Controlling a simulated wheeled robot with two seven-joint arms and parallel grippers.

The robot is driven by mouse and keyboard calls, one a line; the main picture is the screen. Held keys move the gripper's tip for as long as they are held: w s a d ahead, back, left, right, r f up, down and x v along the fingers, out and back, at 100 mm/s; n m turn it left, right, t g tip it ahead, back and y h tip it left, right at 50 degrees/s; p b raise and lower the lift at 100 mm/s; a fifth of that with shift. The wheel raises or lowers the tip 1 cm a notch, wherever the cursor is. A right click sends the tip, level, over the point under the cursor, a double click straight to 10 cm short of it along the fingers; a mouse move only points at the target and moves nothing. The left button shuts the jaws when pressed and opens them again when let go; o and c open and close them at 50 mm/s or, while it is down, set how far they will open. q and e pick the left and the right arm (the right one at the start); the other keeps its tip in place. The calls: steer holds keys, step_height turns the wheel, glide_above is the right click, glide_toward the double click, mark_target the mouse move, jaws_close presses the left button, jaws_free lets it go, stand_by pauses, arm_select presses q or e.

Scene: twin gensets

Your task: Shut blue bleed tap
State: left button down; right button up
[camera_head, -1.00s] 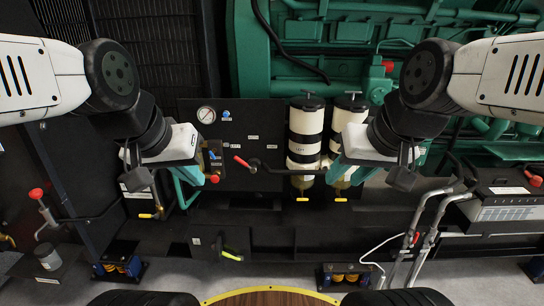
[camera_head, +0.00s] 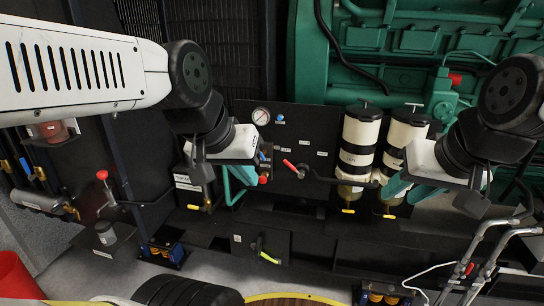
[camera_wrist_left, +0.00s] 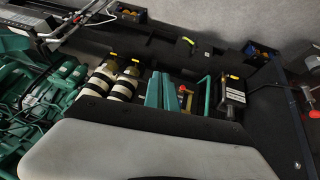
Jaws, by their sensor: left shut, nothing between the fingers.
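A small blue knob (camera_head: 280,118) shows beside the round gauge on the black panel (camera_head: 315,125). Another blue handle (camera_head: 262,156) is just right of my left gripper, above a red knob (camera_head: 263,180). I cannot tell which of these is the bleed tap, or whether it is open or shut. My left gripper (camera_head: 242,176) is in front of the panel's left edge, apart from the upper blue knob. Its teal fingers (camera_wrist_left: 162,90) are together and empty in the left wrist view. My right gripper (camera_head: 412,192) is in front of the filters' right side; its finger gap is unclear.
Two cream-and-black filters (camera_head: 360,150) with yellow drain handles stand right of the panel. A red-handled lever (camera_head: 289,163) sits on the panel. A yellow-green handle (camera_head: 268,257) is below. Red-topped valve gear (camera_head: 102,176) and blue-handled taps (camera_head: 25,165) are at left. Grey pipes (camera_head: 485,250) are at right.

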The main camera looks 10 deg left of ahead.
mark_target(262, 157)
arm_select(q)
steer(key=c, duration=2.2)
jaws_free()
steer(key=c, duration=1.8)
jaws_free()
steer(key=shift+w, duration=0.15)
steer(key=o, duration=0.4)
steer(key=w+a+t+y, duration=0.1)
steer(key=w+a+t, duration=0.2)
steer(key=w, duration=1.6)
steer(key=shift+w+r, duration=0.2)
steer(key=w+a+f+t, duration=0.2)
steer(key=w+f, duration=0.1)
steer(key=w, duration=0.6)
steer(key=w+a+f+t, duration=0.1)
steer(key=w+a+f, duration=0.15)
steer(key=w, duration=0.55)
steer(key=w+a+f+t, duration=0.25)
steer(key=w+f, duration=0.35)
steer(key=f, duration=0.5)
steer(key=w+a+f+t, duration=0.1)
steer(key=w+f+t, duration=0.35)
steer(key=f, duration=0.75)
steer(key=shift+g+y, duration=0.3)
steer(key=shift+g, duration=0.3)
steer(key=w, duration=0.8)
steer(key=shift+w+a+r, duration=0.1)
steer(key=shift+w+r, duration=0.05)
steer(key=shift+w, duration=0.05)
